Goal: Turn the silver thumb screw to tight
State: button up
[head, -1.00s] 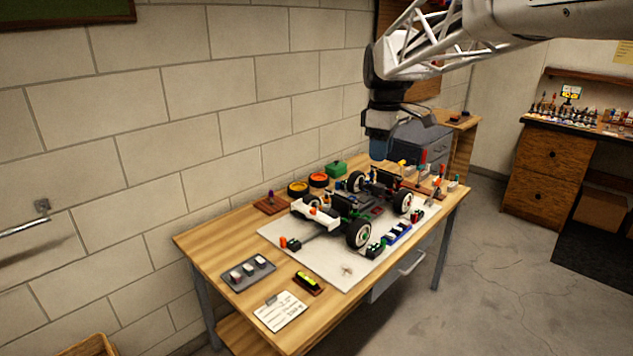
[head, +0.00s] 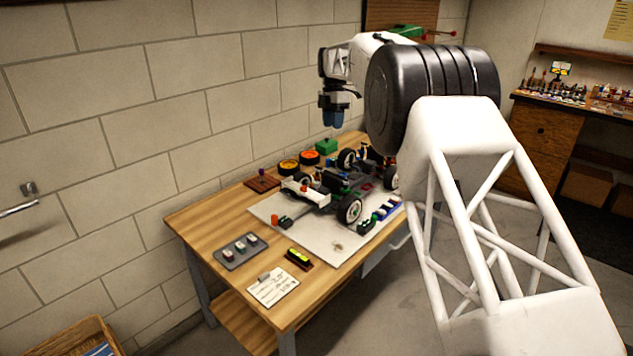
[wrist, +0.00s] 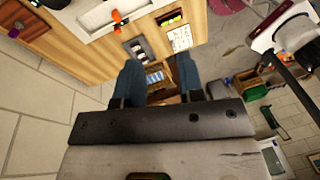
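The RC car (head: 335,193) stands on a pale mat (head: 318,247) on the wooden workbench, with its white wing (head: 304,190) toward the left. I cannot make out a silver thumb screw in either view; it is too small or hidden. My gripper (head: 333,118), with blue fingers, hangs in the air above the far side of the bench, apart from the car. In the wrist view its two fingers (wrist: 157,72) are spread with nothing between them. That view looks past them to the bench edge and floor. My arm covers the car's right end in the head view.
A grey tray (head: 228,258) with small pieces, a yellow-green level (head: 298,257) and a paper card (head: 270,289) lie on the bench's near end.

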jog(key=w+a+f+n+g, duration=0.1)
jog(key=w+a+f+n, duration=0.2)
jog(key=w+f+n, duration=0.35)
jog(key=n+g, duration=0.1)
jog(key=n, duration=0.3)
send_near(316, 182)
jog(key=shift+s+f+n, duration=0.25)
jog(key=shift+s+f, duration=0.1)
jog(key=shift+f, duration=0.3)
jog(key=shift+f, duration=0.1)
jog(key=shift+x, duration=3.8)
jog(key=shift+s, duration=0.1)
jog(key=c, duration=0.6)
